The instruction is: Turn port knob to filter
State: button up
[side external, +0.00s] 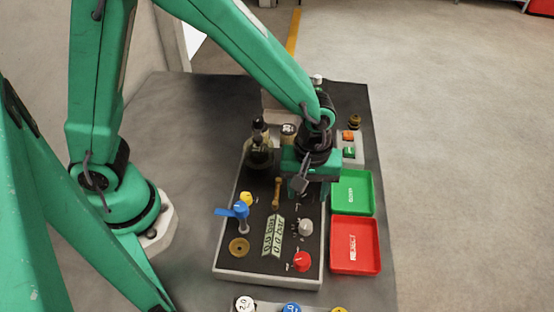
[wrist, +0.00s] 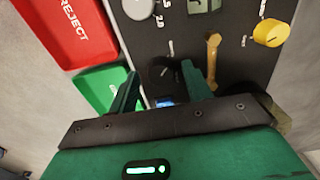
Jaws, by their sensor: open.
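A black round knob (wrist: 163,72) on the dark panel lies between the tips of my gripper in the wrist view. My gripper (wrist: 160,69) is open, one finger to each side of the knob; I cannot tell whether they touch it. In the side view my gripper (side external: 302,190) is over the panel's right part and hides this knob. I cannot read a port or filter label. Other knobs are grey (side external: 305,227), yellow (side external: 246,198) and red (side external: 302,261); the grey (wrist: 138,8) and yellow (wrist: 271,33) ones also show in the wrist view.
A brass lever (side external: 277,192) and a blue-handled valve (side external: 239,212) rise from the panel (side external: 225,255). A green tray (side external: 366,191) and a red REJECT tray (side external: 368,262) lie to its right. Dark bottle-like fittings (side external: 260,147) stand at the back.

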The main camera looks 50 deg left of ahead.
jog(key=c, duration=1)
jog(key=shift+o, duration=0.2)
jog(key=shift+m, duration=0.4)
jog(key=m, duration=1.2)
jog(key=shift+m, duration=0.3)
jog(key=m, duration=0.4)
jog(key=shift+m, duration=0.3)
